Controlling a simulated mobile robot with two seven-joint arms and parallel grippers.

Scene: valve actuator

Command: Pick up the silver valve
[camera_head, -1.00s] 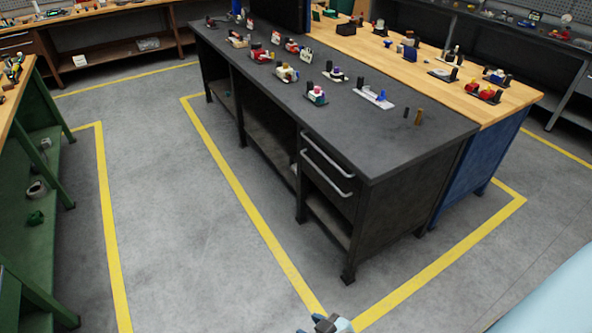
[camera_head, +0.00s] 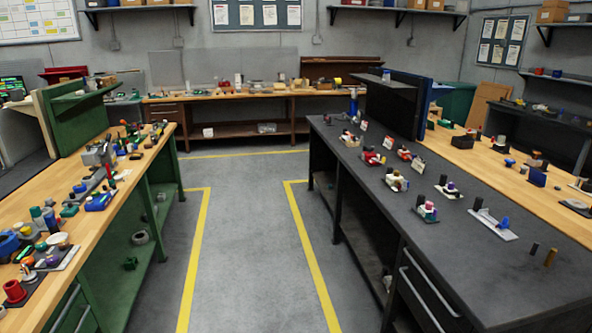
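I cannot tell for sure which thing is the silver valve, as the parts are small at this distance. A grey metallic block (camera_head: 98,155) sits on the wooden-topped green bench (camera_head: 132,176) at the left, among many coloured parts. Neither of my grippers shows.
A grey aisle floor (camera_head: 245,240) edged by yellow lines runs clear between the two benches. A long wooden bench (camera_head: 240,95) stands along the back wall. A black upright panel (camera_head: 392,107) rises from the dark bench. Another wooden top (camera_head: 545,203) adjoins it at right.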

